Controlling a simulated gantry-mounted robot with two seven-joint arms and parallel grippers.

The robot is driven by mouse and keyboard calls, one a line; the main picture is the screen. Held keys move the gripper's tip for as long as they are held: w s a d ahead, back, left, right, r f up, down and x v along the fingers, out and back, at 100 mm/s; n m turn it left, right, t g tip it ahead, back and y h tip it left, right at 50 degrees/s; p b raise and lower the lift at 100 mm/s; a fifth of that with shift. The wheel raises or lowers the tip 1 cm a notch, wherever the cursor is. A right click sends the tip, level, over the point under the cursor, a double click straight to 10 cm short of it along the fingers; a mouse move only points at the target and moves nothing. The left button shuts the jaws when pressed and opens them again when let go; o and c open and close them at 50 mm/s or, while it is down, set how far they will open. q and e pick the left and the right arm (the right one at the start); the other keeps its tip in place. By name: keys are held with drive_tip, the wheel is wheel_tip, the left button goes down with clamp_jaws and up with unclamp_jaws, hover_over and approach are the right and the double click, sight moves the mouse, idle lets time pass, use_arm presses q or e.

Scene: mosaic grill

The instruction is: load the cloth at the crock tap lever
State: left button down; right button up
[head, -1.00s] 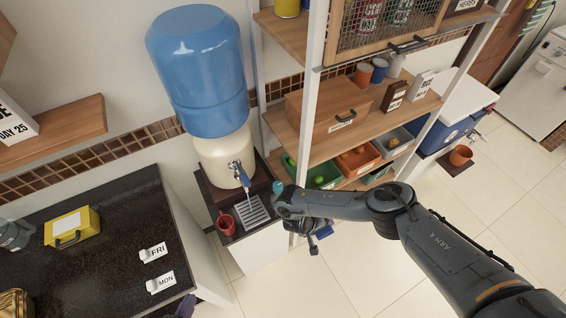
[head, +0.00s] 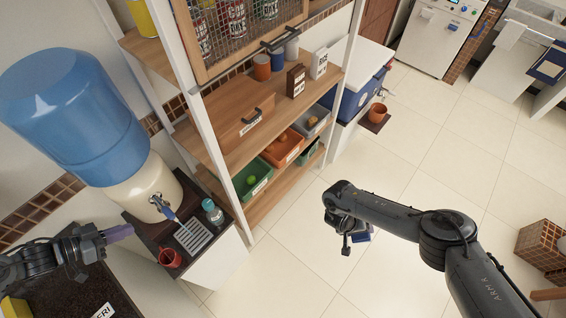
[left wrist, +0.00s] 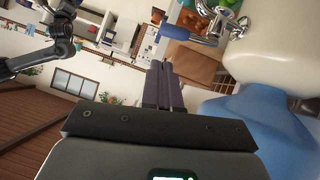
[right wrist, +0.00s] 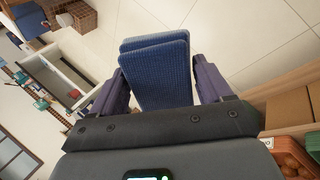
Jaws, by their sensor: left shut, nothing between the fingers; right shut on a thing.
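The water crock (head: 145,190) stands at the left in the head view, with a blue bottle on top. Its tap has a blue lever (head: 168,212), which also shows in the left wrist view (left wrist: 178,34). My left gripper (head: 128,232) is shut and empty, a short way left of the lever. Its closed purple fingers (left wrist: 163,82) show below the lever in the left wrist view. My right gripper (head: 350,238) is out over the floor, well right of the crock. It is shut on the blue folded cloth (right wrist: 155,75), which hangs between its fingers.
A red mug (head: 170,257) and a small bottle (head: 212,211) stand beside the drip grate (head: 193,236) under the tap. A wooden shelf unit (head: 235,150) with several bins rises between the crock and the open tiled floor (head: 440,150). A dark counter (head: 85,290) is at lower left.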

use_arm(q)
wheel_tip(320, 180, up, 3)
drive_tip(key=w+a, duration=0.1)
drive_tip(key=a, duration=0.1)
use_arm(e)
drive_tip(key=shift+a+r, duration=0.15)
drive_tip(key=shift+r, duration=0.1)
use_arm(q)
drive_tip(key=p, duration=0.2)
hover_over(164, 208)
drive_tip(key=s+a, duration=0.2)
drive_tip(key=s, duration=0.1)
wheel_tip(164, 208, down, 5)
use_arm(e)
drive_tip(key=shift+r, duration=1.1)
use_arm(q)
drive_tip(key=shift+m, duration=0.3)
drive_tip(key=f, duration=0.2)
drive_tip(key=d+f, duration=0.1)
drive_tip(key=f, duration=0.1)
